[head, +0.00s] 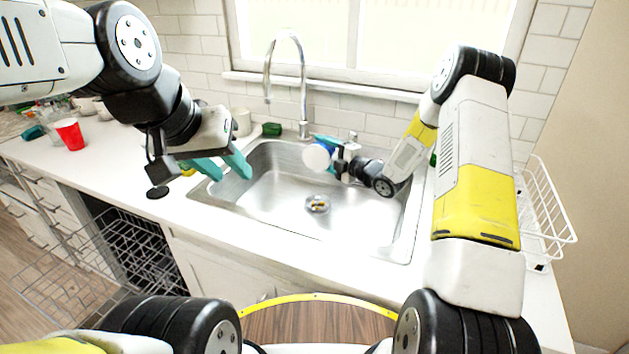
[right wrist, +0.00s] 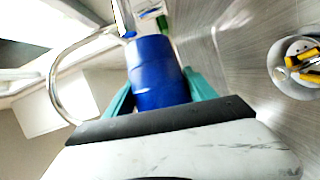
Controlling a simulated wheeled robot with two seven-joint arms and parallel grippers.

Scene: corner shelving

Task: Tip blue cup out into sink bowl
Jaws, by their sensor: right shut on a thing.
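The blue cup (right wrist: 156,72) is between the teal fingers of my right gripper (right wrist: 158,92) in the right wrist view. In the head view my right gripper (head: 329,150) is over the sink bowl (head: 275,200), toward its back. There the cup (head: 316,157) shows mainly as a round white face, turned toward the camera, so it lies tilted on its side. My left gripper (head: 220,166) is open and empty, its teal fingers apart over the sink's left rim. Several small yellow and grey pieces (head: 318,204) lie at the drain; yellow pieces also show in the right wrist view (right wrist: 302,58).
A tall faucet (head: 302,90) stands behind the sink. A green sponge (head: 272,130) and a white container (head: 241,122) are near the back left rim. A red cup (head: 70,134) stands on the left counter. A white wire rack (head: 548,215) is at the right.

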